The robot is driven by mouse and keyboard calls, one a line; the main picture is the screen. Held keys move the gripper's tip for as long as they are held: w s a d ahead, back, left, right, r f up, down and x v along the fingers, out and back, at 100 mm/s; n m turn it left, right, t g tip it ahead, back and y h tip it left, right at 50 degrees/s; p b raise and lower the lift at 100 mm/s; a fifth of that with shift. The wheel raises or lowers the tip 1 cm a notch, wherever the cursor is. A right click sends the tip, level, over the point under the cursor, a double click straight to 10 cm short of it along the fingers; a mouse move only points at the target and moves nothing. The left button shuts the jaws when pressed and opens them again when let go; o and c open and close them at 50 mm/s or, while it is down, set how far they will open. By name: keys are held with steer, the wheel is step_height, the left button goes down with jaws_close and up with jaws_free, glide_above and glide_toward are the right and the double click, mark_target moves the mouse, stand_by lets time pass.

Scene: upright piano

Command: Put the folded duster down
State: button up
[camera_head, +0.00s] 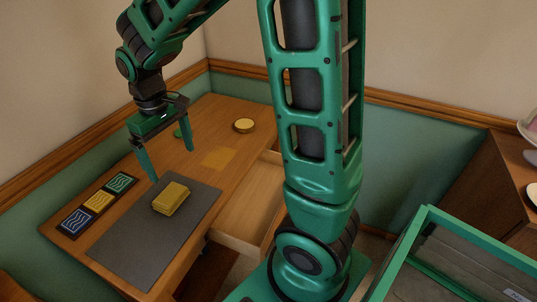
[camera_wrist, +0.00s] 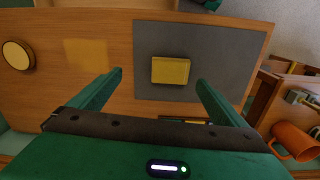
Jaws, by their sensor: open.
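The folded duster (camera_head: 171,198) is a yellow, block-like folded cloth. It lies flat on the dark grey mat (camera_head: 130,250) on the wooden desk. In the wrist view the duster (camera_wrist: 170,71) shows whole, near one side of the mat (camera_wrist: 225,55). My gripper (camera_head: 171,164) is open and empty, with its green fingers pointing down above the desk. In the wrist view the fingertips (camera_wrist: 160,77) stand apart on either side of the duster in the picture. No contact with the duster can be seen; the exact height gap is hard to tell.
Blue, yellow and green patterned tiles (camera_head: 98,201) lie left of the mat. A yellowish patch (camera_head: 218,158) and a round tin (camera_head: 244,125) are farther back. A drawer (camera_head: 250,205) stands open. An orange mug (camera_wrist: 295,142) shows in the wrist view. A green-framed case (camera_head: 460,245) stands right.

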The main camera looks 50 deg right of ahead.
steer(key=s+d+r+m, duration=0.4)
steer(key=s+d, duration=0.6)
steer(key=d, duration=0.1)
steer(key=s+d+m, duration=0.2)
steer(key=s+d, duration=0.1)
steer(key=s, duration=0.4)
steer(key=s+d+m, duration=0.3)
steer(key=s, duration=0.5)
steer(key=shift+d, duration=0.2)
steer(key=shift+f, duration=0.1)
steer(key=shift+w+f, duration=0.25)
steer(key=shift+w, duration=0.4)
